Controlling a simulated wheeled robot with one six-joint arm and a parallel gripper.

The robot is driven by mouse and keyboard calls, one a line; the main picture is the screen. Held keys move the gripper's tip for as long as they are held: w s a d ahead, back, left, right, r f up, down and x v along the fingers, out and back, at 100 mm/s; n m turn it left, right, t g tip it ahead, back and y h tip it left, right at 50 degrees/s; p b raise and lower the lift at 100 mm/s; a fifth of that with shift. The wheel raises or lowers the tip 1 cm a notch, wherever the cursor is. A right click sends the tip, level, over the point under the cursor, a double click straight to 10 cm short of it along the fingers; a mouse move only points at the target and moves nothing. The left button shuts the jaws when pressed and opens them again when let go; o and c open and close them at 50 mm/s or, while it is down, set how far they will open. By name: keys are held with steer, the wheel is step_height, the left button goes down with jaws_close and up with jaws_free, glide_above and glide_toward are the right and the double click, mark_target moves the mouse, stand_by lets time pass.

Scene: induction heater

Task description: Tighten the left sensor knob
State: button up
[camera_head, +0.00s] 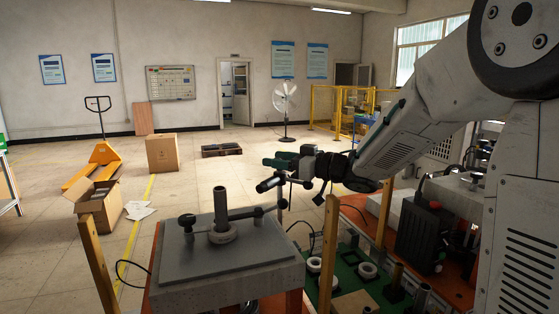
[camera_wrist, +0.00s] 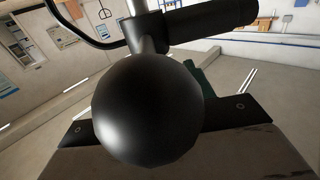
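A grey-topped block (camera_head: 230,262) stands at the front with a metal post (camera_head: 221,208) rising from a ring. A dark knob (camera_head: 187,222) is on a short rod left of the post. Another small dark knob (camera_head: 258,212) is on an arm to its right. My gripper (camera_head: 285,162) is above and right of the block, near a black cylinder with a bright end (camera_head: 268,185). In the wrist view a large black ball-shaped knob (camera_wrist: 147,105) fills the middle, with a metal rod and a black handle (camera_wrist: 212,22) behind it. The knob hides the space between my fingers.
Wooden posts (camera_head: 98,262) and (camera_head: 328,255) flank the block. A green tray (camera_head: 352,257) with rings stands to the right. An open box (camera_head: 98,210), a closed carton (camera_head: 162,153) and a yellow pallet jack (camera_head: 95,165) are on the floor.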

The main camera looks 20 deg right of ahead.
steer(key=v, duration=0.7)
steer(key=shift+s+d, duration=0.3)
steer(key=shift+w, duration=0.1)
steer(key=d+r+m+t+h, duration=0.15)
steer(key=d+m+h, duration=0.45)
steer(key=h, duration=0.6)
steer(key=s+d+f+m+g+h, duration=0.2)
steer(key=s+f+m+g+h, duration=0.15)
steer(key=s, duration=0.55)
steer(key=s+a+f+g+y, duration=0.1)
steer(key=s+a+f+g, duration=0.2)
steer(key=s, duration=0.5)
steer(key=s+a+f+g+y, duration=0.1)
steer(key=s+a+f+g, duration=0.1)
steer(key=s, duration=0.6)
steer(key=s+a+f+g+y, duration=0.1)
steer(key=s+a+f+g, duration=0.2)
steer(key=s, duration=0.5)
steer(key=shift+a+f+n+g, duration=0.35)
steer(key=shift+a+g, duration=0.45)
steer(key=shift+a, duration=0.45)
